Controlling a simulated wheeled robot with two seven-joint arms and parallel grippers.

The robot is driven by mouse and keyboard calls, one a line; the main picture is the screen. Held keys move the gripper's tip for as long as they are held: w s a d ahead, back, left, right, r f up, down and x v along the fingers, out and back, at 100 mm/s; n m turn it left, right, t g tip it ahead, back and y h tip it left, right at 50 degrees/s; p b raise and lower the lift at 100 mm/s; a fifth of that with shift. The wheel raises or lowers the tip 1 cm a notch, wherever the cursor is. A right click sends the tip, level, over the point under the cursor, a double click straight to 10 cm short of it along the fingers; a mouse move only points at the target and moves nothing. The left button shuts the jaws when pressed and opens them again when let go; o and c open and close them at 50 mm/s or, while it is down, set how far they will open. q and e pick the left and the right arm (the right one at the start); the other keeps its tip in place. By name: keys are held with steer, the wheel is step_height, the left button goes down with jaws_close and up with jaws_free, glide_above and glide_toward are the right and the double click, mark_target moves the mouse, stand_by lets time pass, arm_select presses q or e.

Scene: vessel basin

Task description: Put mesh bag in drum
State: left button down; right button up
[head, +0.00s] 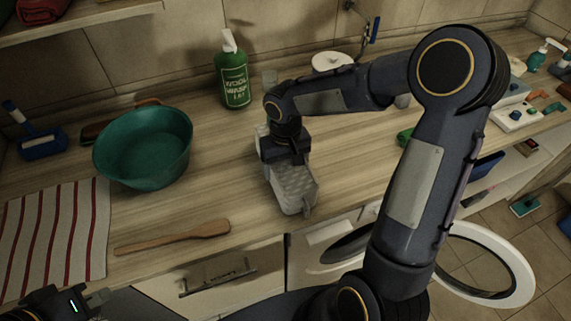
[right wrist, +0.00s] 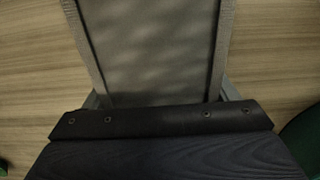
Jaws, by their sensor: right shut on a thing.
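The mesh bag (head: 293,188) is a light grey, box-like bundle lying on the wooden counter near its front edge. My right gripper (head: 286,158) reaches down from above and is shut on it. In the right wrist view the grey mesh bag (right wrist: 155,50) fills the space between the fingers. My left gripper (head: 92,300) shows only in part at the lower left, away from the bag; its jaw gap is unclear. The washing machine's round door (head: 500,262) stands open below the counter. My right arm hides most of the drum opening.
A green basin (head: 143,148), a striped towel (head: 55,235) and a wooden spoon (head: 175,237) lie left of the bag. A green wool wash bottle (head: 232,75) stands behind it. The counter's front edge is just before the bag. A detergent drawer (head: 220,275) sits below.

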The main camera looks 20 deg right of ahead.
steer(key=o, duration=1)
steer(key=shift+o, duration=0.2)
step_height(320, 180, up, 12)
steer(key=shift+f, duration=0.1)
steer(key=s+m+t+y, duration=0.1)
steer(key=s+t+y, duration=0.2)
steer(key=s, duration=1.6)
steer(key=f+t, duration=0.1)
steer(key=t, duration=0.1)
steer(key=shift+s+a+t+y, duration=0.15)
steer(key=shift+s+t+y, duration=0.15)
steer(key=shift+s+y, duration=0.1)
